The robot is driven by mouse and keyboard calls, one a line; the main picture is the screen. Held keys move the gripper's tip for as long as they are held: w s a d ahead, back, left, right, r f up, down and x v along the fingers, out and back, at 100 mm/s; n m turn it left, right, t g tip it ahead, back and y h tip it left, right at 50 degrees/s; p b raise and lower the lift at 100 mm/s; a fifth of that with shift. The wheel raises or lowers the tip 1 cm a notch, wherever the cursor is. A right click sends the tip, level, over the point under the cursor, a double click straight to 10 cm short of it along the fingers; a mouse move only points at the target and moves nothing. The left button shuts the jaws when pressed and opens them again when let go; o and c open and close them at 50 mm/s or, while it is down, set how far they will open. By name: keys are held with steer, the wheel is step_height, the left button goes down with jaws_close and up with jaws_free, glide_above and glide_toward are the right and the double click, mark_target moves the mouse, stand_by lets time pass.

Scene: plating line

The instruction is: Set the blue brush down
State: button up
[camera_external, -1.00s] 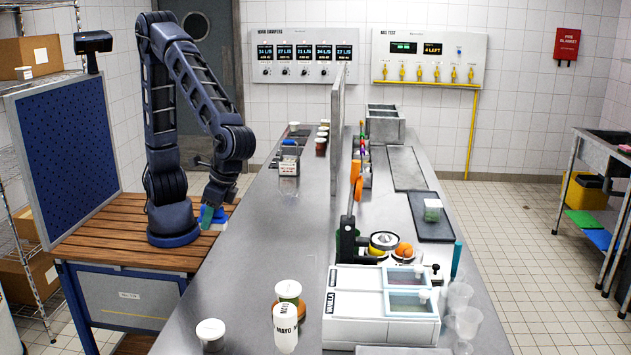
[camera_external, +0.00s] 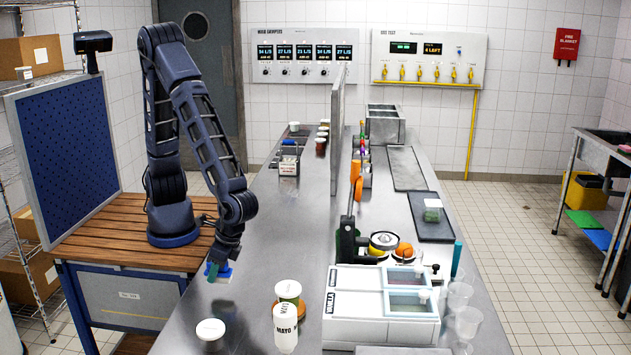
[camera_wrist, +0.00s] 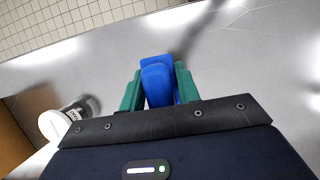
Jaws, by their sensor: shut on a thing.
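My gripper (camera_external: 213,270) is over the near left part of the steel counter (camera_external: 262,235), with its green fingers pointing down. In the wrist view the blue brush (camera_wrist: 157,78) sits between the two green fingers, above bare steel. Whether the brush touches the counter is hard to tell. Its underside is hidden.
A white-lidded tub (camera_external: 210,330) stands on the counter nearer the camera. A mayo bottle (camera_external: 286,328) and another tub (camera_external: 288,290) stand to the right. The wooden-topped bench (camera_external: 115,245) is at the left. The counter's middle is clear.

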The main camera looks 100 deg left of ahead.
mark_target(217, 280)
steer(key=shift+f, duration=1.85)
steer(key=o, duration=1)
steer(key=shift+f, duration=0.1)
steer(key=v, duration=1.2)
steer(key=w+a+r+t+h, duration=0.1)
steer(key=w+a+r+t, duration=0.1)
steer(key=a+r, duration=0.8)
steer(key=s+a+r+t, duration=0.2)
steer(key=s+a, duration=0.2)
steer(key=a, duration=0.5)
steer(key=s+a+r+t, duration=0.2)
steer(key=s+a, duration=0.3)
steer(key=a, duration=0.5)
steer(key=s+a+r+t+y, duration=0.1)
steer(key=s+a+r+t, duration=0.2)
steer(key=a, duration=0.6)
steer(key=shift+s+a+r, duration=0.15)
steer(key=shift+s, duration=0.2)
steer(key=shift+s+a+r, duration=0.15)
steer(key=shift+s, duration=0.2)
